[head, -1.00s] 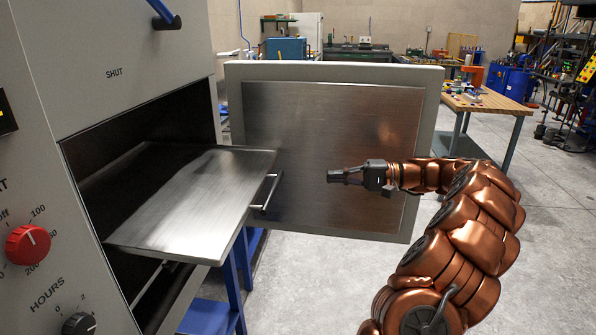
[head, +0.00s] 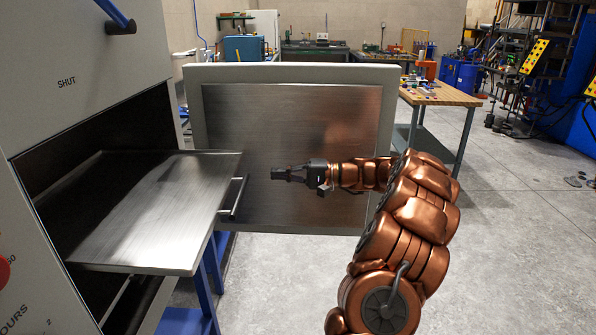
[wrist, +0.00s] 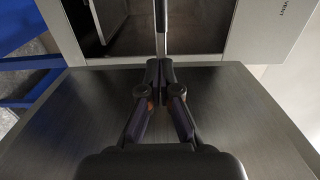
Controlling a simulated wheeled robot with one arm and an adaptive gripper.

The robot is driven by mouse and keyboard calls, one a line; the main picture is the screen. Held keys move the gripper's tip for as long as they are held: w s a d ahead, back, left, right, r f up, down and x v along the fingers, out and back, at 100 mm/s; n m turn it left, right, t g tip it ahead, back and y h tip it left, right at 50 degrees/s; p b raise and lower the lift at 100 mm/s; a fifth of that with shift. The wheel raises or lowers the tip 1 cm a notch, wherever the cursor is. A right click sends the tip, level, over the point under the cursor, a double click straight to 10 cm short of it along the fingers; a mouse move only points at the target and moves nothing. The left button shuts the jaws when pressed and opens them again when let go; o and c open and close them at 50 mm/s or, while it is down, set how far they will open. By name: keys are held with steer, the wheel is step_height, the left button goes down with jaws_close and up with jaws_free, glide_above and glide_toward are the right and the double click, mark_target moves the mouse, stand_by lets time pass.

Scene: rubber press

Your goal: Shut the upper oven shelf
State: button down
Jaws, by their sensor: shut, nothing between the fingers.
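The upper oven shelf (head: 150,205) is a flat brushed-metal tray, pulled out of the dark oven opening on the left. Its bar handle (head: 234,197) is on the front edge, facing my gripper. My gripper (head: 275,174) is shut and empty, a short way right of the handle and apart from it. In the wrist view, my gripper (wrist: 160,66) has its fingertips together. The shelf (wrist: 162,22) shows there nearly edge-on as a narrow strip beyond the fingertips.
The open oven door (head: 290,75) stands behind my gripper, its metal inner panel close to my arm. A blue stand (head: 203,290) is under the oven. A wooden workbench (head: 440,95) stands at the back right.

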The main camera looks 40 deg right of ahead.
steer(key=shift+p+x, duration=0.5)
steer(key=shift+x, duration=1.7)
